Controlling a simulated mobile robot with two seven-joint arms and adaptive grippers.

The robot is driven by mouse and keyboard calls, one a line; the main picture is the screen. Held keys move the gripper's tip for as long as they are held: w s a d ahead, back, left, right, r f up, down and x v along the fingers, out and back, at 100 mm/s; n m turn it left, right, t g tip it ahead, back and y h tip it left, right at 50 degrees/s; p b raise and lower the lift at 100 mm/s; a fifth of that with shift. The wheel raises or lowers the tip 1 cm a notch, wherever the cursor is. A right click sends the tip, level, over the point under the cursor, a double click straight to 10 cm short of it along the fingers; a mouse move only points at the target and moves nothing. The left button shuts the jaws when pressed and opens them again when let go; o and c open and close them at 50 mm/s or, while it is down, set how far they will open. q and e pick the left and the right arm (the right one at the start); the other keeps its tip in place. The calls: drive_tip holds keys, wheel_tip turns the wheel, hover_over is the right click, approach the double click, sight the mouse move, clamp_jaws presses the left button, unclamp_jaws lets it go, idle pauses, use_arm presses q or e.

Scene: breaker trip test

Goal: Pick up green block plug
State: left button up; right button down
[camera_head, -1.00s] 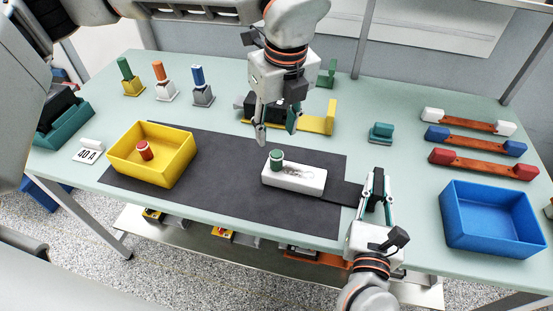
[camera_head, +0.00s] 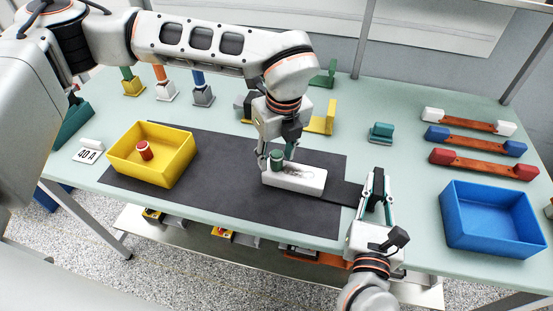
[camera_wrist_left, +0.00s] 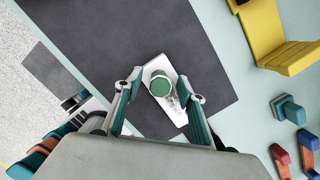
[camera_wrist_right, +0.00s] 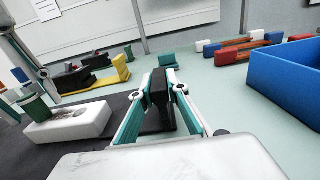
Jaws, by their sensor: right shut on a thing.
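The green block plug (camera_head: 277,158) is a short cylinder standing upright at the left end of a white block (camera_head: 305,179). In the left wrist view, the round green top of the plug (camera_wrist_left: 160,86) lies between the fingertips of my left gripper (camera_wrist_left: 162,92). That gripper is open, with its fingers on either side of the plug and gaps showing. The black handle also fills the jaws in the right wrist view (camera_wrist_right: 160,92).
A yellow bin (camera_head: 182,166) with a red plug (camera_head: 144,150) stands left on the dark mat (camera_head: 225,195). A blue bin (camera_head: 490,240) stands at right. Several coloured plugs on bases stand behind, and fuse-like bars (camera_head: 483,163) lie at back right.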

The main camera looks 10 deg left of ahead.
sight(276, 153)
use_arm(q)
clamp_jaws()
wheel_tip(276, 153, up, 11)
drive_tip(key=shift+f, duration=0.2)
idle(0.4)
use_arm(e)
drive_tip(key=c, duration=1.9)
unclamp_jaws()
drive_tip(key=shift+s, duration=0.1)
